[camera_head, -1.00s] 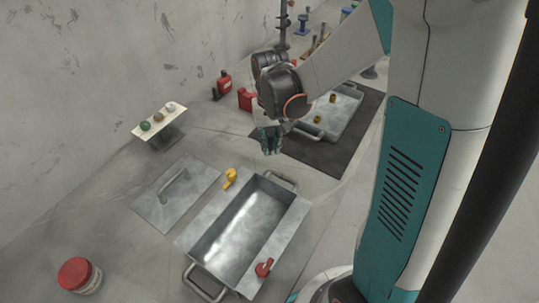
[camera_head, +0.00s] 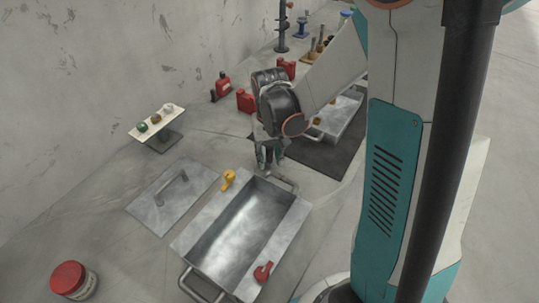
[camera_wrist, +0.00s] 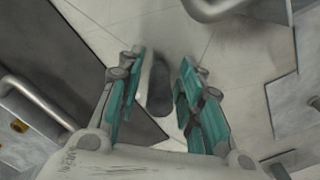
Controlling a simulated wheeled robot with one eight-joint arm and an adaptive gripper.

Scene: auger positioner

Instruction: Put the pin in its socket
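My gripper (camera_head: 270,156) hangs near the far end of the open metal trough (camera_head: 204,219), pointing down. In the wrist view, its teal fingers (camera_wrist: 159,85) stand apart. Between them shows a dark, rounded, elongated shape (camera_wrist: 159,88); I cannot tell whether it is a thing or a shadow on the floor, and it touches neither finger visibly. A yellow part (camera_head: 228,180) sits at the trough's far left rim corner, and a red part (camera_head: 263,272) at its near right corner. I cannot pick out the pin or its socket with certainty.
A flat metal lid with a handle (camera_head: 172,200) lies left of the trough. A red-topped tub (camera_head: 73,280) stands at the near left. A small stand (camera_head: 157,125) and red canisters (camera_head: 246,101) are near the wall. A second metal tray (camera_head: 342,117) sits on a dark mat (camera_head: 327,157).

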